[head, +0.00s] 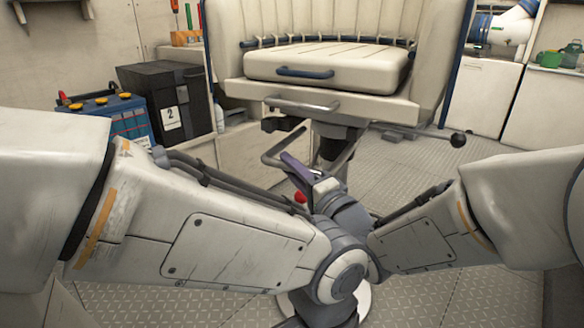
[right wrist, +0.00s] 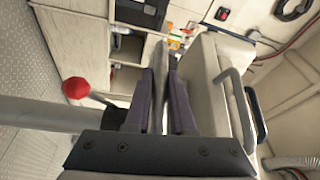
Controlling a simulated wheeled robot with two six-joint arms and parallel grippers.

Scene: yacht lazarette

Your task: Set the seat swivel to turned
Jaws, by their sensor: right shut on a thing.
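The cream swivel seat (head: 325,62) stands on a dark pedestal (head: 328,148) with its front towards me. A metal handle (head: 302,105) runs along its front edge; it also shows in the right wrist view (right wrist: 236,108). A grey bar loop (head: 274,152) sits below the seat. My right gripper (head: 290,163) is below the seat front, its purple fingers closed around a thin grey bar (right wrist: 163,88). Which part that bar belongs to is hard to tell. A red knob (right wrist: 76,88) is beside the fingers, apart from them. My left gripper cannot be made out.
A long lever with a black knob (head: 458,139) sticks out right of the pedestal. A black box (head: 178,105) marked 2 and a blue battery (head: 112,118) stand at the left. A white cabinet (head: 484,92) is at the right. Bare floor (head: 425,165) lies right of the pedestal.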

